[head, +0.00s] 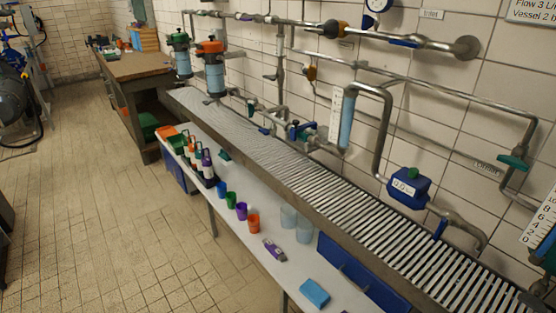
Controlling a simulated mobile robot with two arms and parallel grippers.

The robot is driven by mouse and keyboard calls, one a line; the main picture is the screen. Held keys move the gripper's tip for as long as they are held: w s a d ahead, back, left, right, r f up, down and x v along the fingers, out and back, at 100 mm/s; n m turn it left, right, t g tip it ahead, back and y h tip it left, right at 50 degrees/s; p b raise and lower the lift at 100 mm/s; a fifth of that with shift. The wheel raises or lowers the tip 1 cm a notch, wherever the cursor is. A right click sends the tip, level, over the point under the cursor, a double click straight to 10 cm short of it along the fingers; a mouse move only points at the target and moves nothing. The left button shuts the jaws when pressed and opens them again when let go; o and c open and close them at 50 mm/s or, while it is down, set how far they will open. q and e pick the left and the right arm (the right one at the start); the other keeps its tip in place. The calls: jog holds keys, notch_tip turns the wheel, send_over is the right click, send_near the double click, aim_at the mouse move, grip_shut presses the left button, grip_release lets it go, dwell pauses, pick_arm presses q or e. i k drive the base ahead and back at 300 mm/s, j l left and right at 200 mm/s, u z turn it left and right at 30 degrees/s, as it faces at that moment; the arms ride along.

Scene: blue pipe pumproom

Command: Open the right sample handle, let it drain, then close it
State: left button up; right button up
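No gripper shows in the head view. Several handles show on the pipes along the wall, and I cannot tell for sure which is the right sample handle. A blue lever (440,229) sits on the pipe at the right, just past the blue meter box (408,188). A green handle (513,162) is on the pipe at the far right. A blue valve handle (301,130) is on the lower pipe near the middle, and a long blue handle (404,43) lies along the upper pipe. No flowing water can be made out.
A long grated drain trough (400,235) runs under the pipes. A white shelf (222,213) below it holds colored cups, bottles and a blue sponge (315,292). A workbench (137,66) stands at the back. The tiled floor (110,225) at left is clear.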

aim_at(264, 131)
jog(key=i+j+z, duration=0.1)
jog(key=i+j, duration=0.15)
jog(key=i, duration=0.15)
jog(key=i+j+z, duration=0.1)
jog(key=i+j, duration=0.2)
jog(key=i, duration=0.1)
